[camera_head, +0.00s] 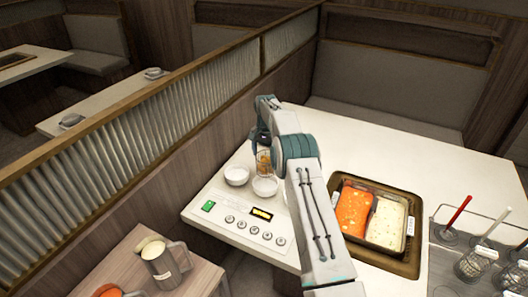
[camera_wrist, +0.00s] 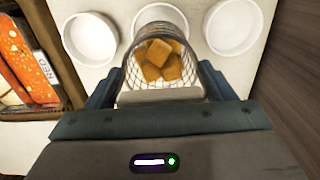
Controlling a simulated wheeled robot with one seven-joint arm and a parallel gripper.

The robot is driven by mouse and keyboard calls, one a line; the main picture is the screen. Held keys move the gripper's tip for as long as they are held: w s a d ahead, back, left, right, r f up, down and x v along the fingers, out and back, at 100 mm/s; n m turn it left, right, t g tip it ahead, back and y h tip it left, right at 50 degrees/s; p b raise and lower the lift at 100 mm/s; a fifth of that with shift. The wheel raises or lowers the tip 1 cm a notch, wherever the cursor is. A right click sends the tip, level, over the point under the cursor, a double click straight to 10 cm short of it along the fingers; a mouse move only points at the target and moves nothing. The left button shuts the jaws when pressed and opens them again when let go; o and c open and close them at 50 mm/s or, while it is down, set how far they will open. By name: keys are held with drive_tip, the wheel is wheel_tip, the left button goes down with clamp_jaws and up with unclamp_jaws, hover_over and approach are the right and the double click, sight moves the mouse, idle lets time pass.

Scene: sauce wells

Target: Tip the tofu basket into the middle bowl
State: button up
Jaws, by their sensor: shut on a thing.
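My gripper (camera_wrist: 158,88) is shut on the wire tofu basket (camera_wrist: 133,74), with one finger on each side of it. Several brown tofu cubes (camera_wrist: 160,60) lie inside the basket. In the wrist view the middle bowl (camera_wrist: 160,9), white and round, shows just beyond the basket, partly hidden by it. In the head view the basket (camera_head: 263,161) hangs above the table by the middle bowl (camera_head: 265,187), below my gripper (camera_head: 263,143). I cannot tell how far the basket is tilted.
White bowls flank the middle one: one at the wrist view's left (camera_wrist: 88,40), one at its right (camera_wrist: 232,27). A two-part soup pot (camera_head: 333,182) stands right of my arm. A control panel (camera_head: 232,226) lies in front. A wooden partition (camera_head: 150,150) runs along the left.

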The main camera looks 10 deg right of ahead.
drive_tip(key=shift+f+b, duration=2.15)
drive_tip(key=shift+f, duration=1.65)
drive_tip(key=shift+w, duration=0.1)
drive_tip(key=shift+w, duration=0.75)
drive_tip(key=shift+w+r+t+b, duration=0.1)
drive_tip(key=shift+w+t+b, duration=0.15)
drive_tip(key=shift+b, duration=0.3)
drive_tip(key=shift+s+t+b, duration=0.3)
drive_tip(key=shift+t+b, duration=0.05)
drive_tip(key=shift+b, duration=0.15)
drive_tip(key=shift+f+b, duration=0.2)
drive_tip(key=shift+b, duration=0.6)
drive_tip(key=t+b, duration=0.1)
drive_tip(key=b, duration=0.2)
drive_tip(key=shift+s, duration=0.1)
drive_tip(key=t+b, duration=0.1)
drive_tip(key=b, duration=0.3)
drive_tip(key=t+b, duration=0.2)
drive_tip(key=b, duration=0.3)
drive_tip(key=shift+s+r, duration=0.2)
